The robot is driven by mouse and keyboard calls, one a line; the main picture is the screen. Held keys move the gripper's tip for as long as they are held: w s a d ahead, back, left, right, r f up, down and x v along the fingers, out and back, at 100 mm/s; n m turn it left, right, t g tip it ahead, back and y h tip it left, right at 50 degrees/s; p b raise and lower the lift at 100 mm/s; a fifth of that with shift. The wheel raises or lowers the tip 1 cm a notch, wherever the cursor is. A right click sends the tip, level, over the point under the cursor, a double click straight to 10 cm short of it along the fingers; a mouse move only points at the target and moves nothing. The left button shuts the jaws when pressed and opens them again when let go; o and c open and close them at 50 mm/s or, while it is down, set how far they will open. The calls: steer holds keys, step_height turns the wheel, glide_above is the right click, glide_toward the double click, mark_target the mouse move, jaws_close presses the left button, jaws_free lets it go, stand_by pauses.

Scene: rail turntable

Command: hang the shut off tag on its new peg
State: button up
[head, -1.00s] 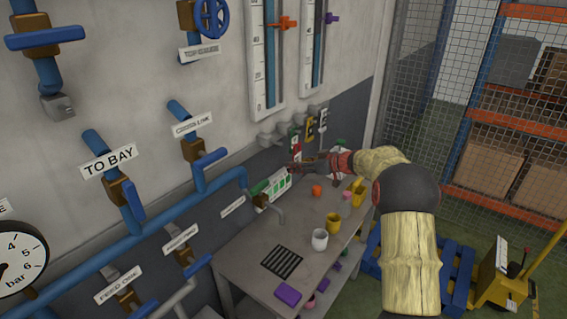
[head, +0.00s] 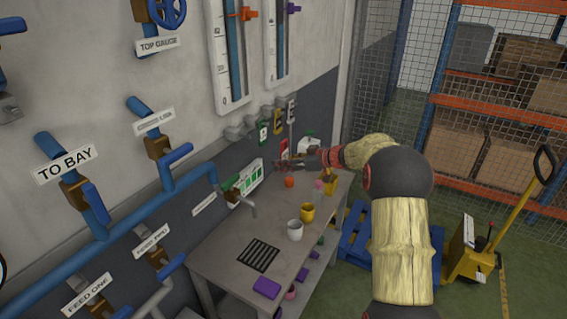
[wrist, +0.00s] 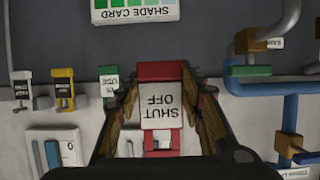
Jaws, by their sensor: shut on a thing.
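The shut off tag (wrist: 160,103) is red with a white label, and its words read upside down in the wrist view. My gripper (wrist: 162,112) is shut on it, with one finger along each side. In the head view the red tag (head: 284,147) is at the tip of my gripper (head: 282,161), in front of the wall and below the row of hanging tags. A green tag (head: 263,133), a yellow tag (head: 278,121) and a black-and-white tag (head: 291,110) hang in that row. I cannot tell whether the red tag touches a peg.
A grey bench (head: 225,248) below holds a white cup (head: 295,231), a yellow cup (head: 307,213) and a black grille (head: 258,256). The shade card (head: 250,177) leans at the wall. Blue pipes (head: 130,225) run at left. A mesh fence stands at right.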

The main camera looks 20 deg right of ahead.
steer(key=shift+r+b, duration=0.3)
steer(key=shift+b, duration=0.5)
steer(key=s+d+b, duration=0.4)
steer(key=s+b, duration=0.1)
steer(key=b, duration=0.1)
steer(key=shift+s+d+r, duration=0.15)
steer(key=shift+d+r, duration=0.1)
steer(key=shift+d, duration=0.05)
stand_by(0.7)
